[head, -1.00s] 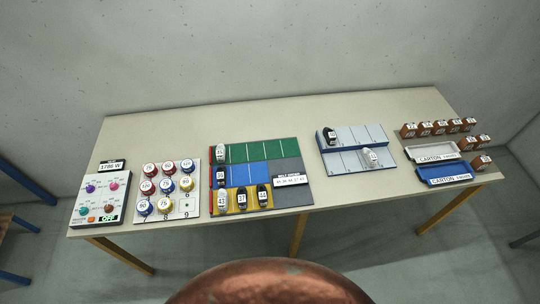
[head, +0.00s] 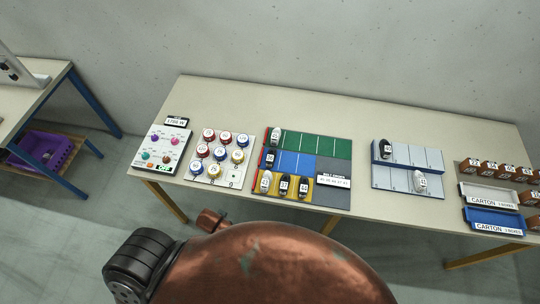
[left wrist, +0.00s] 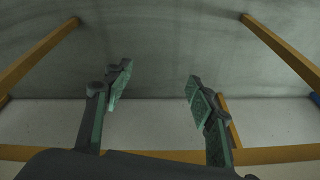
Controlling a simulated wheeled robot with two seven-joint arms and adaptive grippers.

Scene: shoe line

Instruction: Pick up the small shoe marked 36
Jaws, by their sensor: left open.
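Several small shoes stand on the colour-banded board (head: 328,166). A white shoe (head: 275,138) is in the green row, and a dark shoe (head: 270,157) is in the blue row. The yellow row holds a white shoe (head: 266,182) and two dark shoes, one in the middle (head: 284,187) and one to its right (head: 303,187). Their labels are too small to read surely, so I cannot tell which is 36. My left gripper (left wrist: 158,88) is open and empty in the left wrist view, with floor and wooden beams behind it. My right gripper is not in view.
A pale stepped rack (head: 405,160) holds a dark shoe and a white shoe. Round numbered pieces and a control box (head: 160,149) stand left. Carton trays (head: 493,221) and brown blocks are at right. A bench with a purple crate (head: 40,150) stands far left. The table's back strip is clear.

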